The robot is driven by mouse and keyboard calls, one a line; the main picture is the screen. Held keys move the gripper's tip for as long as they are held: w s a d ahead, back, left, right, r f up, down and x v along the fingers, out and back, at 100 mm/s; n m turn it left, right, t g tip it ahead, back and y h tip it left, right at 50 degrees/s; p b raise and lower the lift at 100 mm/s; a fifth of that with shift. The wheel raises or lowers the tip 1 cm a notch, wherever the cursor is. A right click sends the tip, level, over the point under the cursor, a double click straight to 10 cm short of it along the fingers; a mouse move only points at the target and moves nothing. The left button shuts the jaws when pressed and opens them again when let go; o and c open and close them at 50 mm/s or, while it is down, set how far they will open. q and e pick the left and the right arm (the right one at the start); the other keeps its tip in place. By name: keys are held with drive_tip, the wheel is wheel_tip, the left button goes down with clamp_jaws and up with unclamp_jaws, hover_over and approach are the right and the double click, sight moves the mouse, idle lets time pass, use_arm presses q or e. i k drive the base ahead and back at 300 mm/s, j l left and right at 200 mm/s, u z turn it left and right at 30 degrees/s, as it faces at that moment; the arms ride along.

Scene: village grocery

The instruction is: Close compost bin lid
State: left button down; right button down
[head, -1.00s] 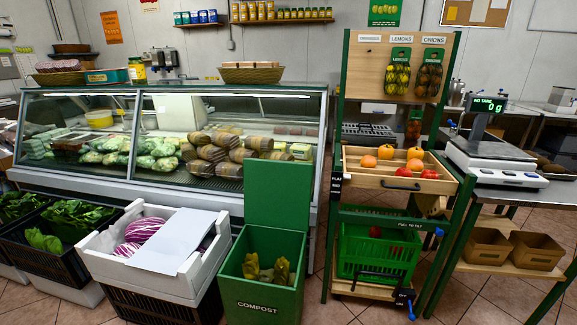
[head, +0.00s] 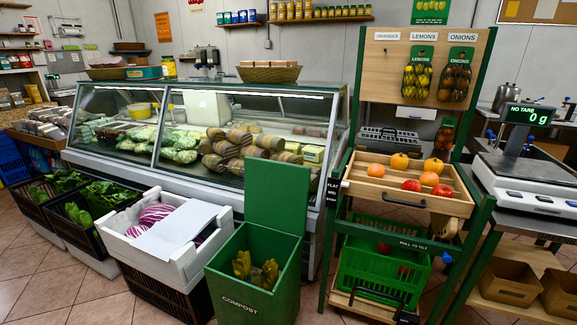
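The green compost bin (head: 252,301) stands on the floor at the bottom centre of the head view, with white COMPOST lettering on its front. Its green lid (head: 275,189) is open and stands upright along the bin's back edge. Some yellow-green scraps (head: 256,268) lie inside the bin. Neither of my grippers shows in the head view.
A white crate (head: 187,268) with purple cabbages and a white sheet stands close to the bin's left. The glass display counter (head: 200,135) is behind it. A wooden stand with a fruit tray (head: 407,203) and a green basket (head: 382,274) is to the right. Tiled floor shows at lower left.

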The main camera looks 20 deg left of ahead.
sight(276, 193)
drive_tip(key=i+l+u, duration=0.25)
drive_tip(key=i+l, duration=0.25)
drive_tip(key=i+l+u, duration=0.1)
drive_tip(key=i, duration=0.3)
drive_tip(key=i+l+u, duration=0.1)
drive_tip(key=i+l, duration=0.25)
